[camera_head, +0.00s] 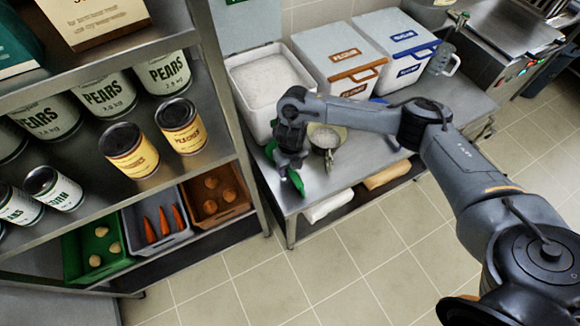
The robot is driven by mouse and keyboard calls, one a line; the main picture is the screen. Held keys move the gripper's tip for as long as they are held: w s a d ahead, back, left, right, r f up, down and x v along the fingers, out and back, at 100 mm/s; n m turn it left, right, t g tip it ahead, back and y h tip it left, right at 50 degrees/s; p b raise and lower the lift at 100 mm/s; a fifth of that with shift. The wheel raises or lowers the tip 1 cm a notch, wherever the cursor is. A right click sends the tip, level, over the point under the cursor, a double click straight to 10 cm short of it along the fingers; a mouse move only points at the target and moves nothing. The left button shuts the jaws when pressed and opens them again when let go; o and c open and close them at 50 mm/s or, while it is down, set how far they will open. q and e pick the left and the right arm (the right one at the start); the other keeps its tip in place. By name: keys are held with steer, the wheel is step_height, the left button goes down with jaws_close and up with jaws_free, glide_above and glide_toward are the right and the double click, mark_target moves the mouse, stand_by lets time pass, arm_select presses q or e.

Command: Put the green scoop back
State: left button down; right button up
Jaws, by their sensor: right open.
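The green scoop (296,182) is at the front left corner of the steel table, partly hidden behind my right gripper. A second green patch shows on the other side of the gripper, and I cannot tell if it is part of the same scoop. My right gripper (290,168) is open and points down right at the green scoop. I cannot tell whether its fingers touch it. An open white bin (250,122) filled with white powder stands just behind the gripper. My left gripper is out of view.
Closed bins with an orange label (346,53) and a blue label (404,36) stand right of the open bin. A metal pan (326,137) with pale contents sits beside my gripper. A clear jug (443,60) stands further right. A shelf of cans (131,151) blocks the left.

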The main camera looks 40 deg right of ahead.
step_height(320, 180, up, 11)
steer(key=p, duration=0.5)
steer(key=s+a+f+m+t+y, duration=0.1)
steer(key=a+f+y, duration=0.1)
steer(key=a, duration=0.7)
steer(key=s+a+f+t+y, duration=0.1)
steer(key=a+f, duration=0.1)
steer(key=a, duration=0.7)
steer(key=s+a+r+m+t+y, duration=0.2)
steer(key=a+r+m, duration=0.15)
steer(key=a, duration=0.25)
steer(key=s+a+r+m+t+y, duration=0.1)
steer(key=s+a+r+m+t, duration=0.1)
steer(key=a+m, duration=0.4)
steer(key=s+d+f+m+g+h, duration=0.1)
steer(key=s+d+m+h, duration=0.2)
steer(key=s+d+m, duration=0.5)
steer(key=s+d+f+m+g+h, duration=0.1)
steer(key=s+d+m+h, duration=0.1)
steer(key=s+d+m, duration=0.6)
steer(key=d+m, duration=0.4)
steer(key=shift+d+f+m+g+h, duration=0.3)
steer(key=shift+d+m+h, duration=0.05)
steer(key=shift+h, duration=0.05)
steer(key=shift+w, duration=0.1)
